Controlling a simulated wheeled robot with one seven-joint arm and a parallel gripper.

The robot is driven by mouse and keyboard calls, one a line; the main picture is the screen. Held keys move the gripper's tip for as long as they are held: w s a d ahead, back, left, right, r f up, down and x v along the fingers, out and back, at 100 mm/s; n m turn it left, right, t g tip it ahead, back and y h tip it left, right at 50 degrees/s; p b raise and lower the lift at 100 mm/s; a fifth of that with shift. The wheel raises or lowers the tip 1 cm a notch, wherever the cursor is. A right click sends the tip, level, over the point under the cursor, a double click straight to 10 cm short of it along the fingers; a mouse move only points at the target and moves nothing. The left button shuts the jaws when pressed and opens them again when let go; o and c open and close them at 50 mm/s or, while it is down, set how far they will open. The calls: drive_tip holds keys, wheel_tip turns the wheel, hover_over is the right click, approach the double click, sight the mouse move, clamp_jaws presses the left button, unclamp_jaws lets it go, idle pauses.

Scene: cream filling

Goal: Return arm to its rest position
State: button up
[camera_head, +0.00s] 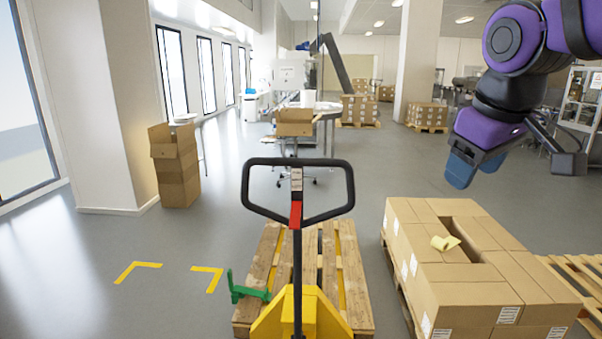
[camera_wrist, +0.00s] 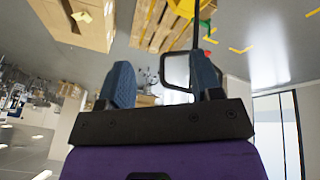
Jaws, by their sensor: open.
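My arm, purple and black, hangs at the upper right in the head view. My gripper (camera_head: 476,165) is in the air above and beyond the stacked boxes (camera_head: 462,272), touching nothing. The wrist view also shows my gripper (camera_wrist: 161,84), with its two blue fingers apart and nothing between them. That view is upside down and shows the boxes (camera_wrist: 80,22) at its upper left.
A yellow pallet jack with a black handle (camera_head: 297,200) stands at a wooden pallet (camera_head: 360,305) in front. A yellow piece (camera_head: 445,243) lies on the boxes, which have a gap in their top layer. Brown cartons (camera_head: 176,175) stand left by a pillar. Grey floor lies open between.

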drive_tip(key=s+d+f+m, duration=0.2)
drive_tip(key=s, duration=0.4)
drive_tip(key=s+d+f+m+t, duration=0.1)
drive_tip(key=s+d+f+m, duration=0.2)
drive_tip(key=s, duration=0.3)
drive_tip(key=shift+s+d, duration=0.2)
idle(1.3)
